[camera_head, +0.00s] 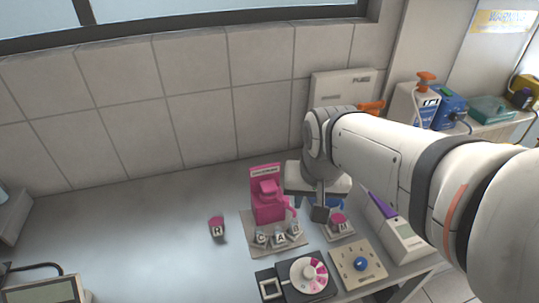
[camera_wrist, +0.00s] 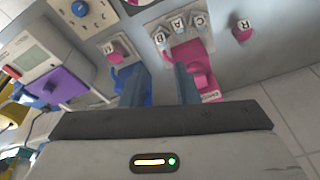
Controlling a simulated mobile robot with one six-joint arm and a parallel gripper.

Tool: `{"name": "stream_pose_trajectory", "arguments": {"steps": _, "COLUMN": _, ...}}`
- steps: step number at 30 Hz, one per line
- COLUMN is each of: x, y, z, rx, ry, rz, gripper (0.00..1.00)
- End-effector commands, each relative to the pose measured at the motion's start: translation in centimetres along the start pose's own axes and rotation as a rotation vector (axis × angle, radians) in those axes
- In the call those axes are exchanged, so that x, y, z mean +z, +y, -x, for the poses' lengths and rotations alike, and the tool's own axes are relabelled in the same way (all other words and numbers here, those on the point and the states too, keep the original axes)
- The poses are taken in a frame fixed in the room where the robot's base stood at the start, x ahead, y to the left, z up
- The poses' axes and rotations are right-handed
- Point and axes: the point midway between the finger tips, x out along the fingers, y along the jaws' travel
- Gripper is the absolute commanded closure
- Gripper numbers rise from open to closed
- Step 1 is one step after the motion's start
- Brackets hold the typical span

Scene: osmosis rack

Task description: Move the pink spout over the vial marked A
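A pink dispenser (camera_head: 267,207) stands at the back of a beige base; its spout (camera_head: 291,206) sticks out to the right. Three small vials stand in a row in front of it: C on the left, vial A (camera_head: 280,238) in the middle, B on the right. In the wrist view, vial A (camera_wrist: 178,23) sits between B and C, and the pink dispenser (camera_wrist: 201,68) is beyond the right finger. My gripper (camera_wrist: 160,72) is open and empty, its two fingers apart. In the head view my gripper (camera_head: 319,214) hangs just right of the spout.
A pink-topped block with a letter (camera_head: 217,228) stands alone at left. Another pink-topped piece (camera_head: 338,222) is close to my gripper's right. A white device with a purple top (camera_head: 398,229) and a dial unit (camera_head: 305,278) stand nearby.

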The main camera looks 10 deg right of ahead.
Motion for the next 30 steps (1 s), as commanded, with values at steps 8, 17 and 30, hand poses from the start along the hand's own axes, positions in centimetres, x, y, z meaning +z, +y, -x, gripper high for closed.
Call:
{"name": "stream_pose_trajectory", "arguments": {"steps": 8, "x": -5.3, "y": -1.8, "z": -2.2, "rx": 0.044, "ry": -0.102, "rz": -0.409, "gripper": 0.72}}
{"name": "stream_pose_trajectory", "arguments": {"steps": 17, "x": -9.3, "y": -3.4, "z": -6.1, "rx": 0.122, "ry": -0.172, "rz": -0.801, "gripper": 0.72}}
{"name": "stream_pose_trajectory", "arguments": {"steps": 30, "x": -9.8, "y": -3.7, "z": -10.1, "rx": 0.158, "ry": -0.191, "rz": -0.934, "gripper": 0.72}}
